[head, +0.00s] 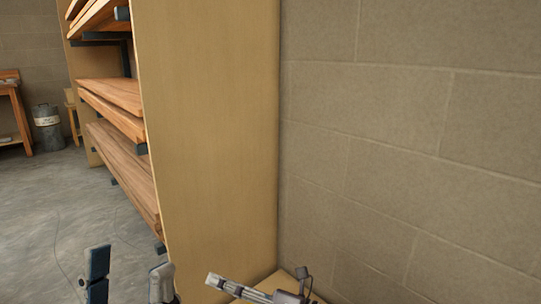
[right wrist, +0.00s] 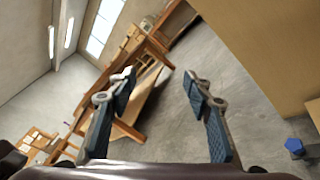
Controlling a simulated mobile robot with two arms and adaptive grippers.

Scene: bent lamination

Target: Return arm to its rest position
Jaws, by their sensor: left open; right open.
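I cannot make out my right gripper for sure in the head view. Most of both arms is out of view.
A tall wooden rack panel (head: 210,130) stands in front, with stacked boards (head: 115,105) on its left and a block wall (head: 400,150) on its right. A grey bar-like tool (head: 255,293) is low beside it. Open floor (head: 45,205) lies left. A wooden table (right wrist: 128,130) shows in the wrist view.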

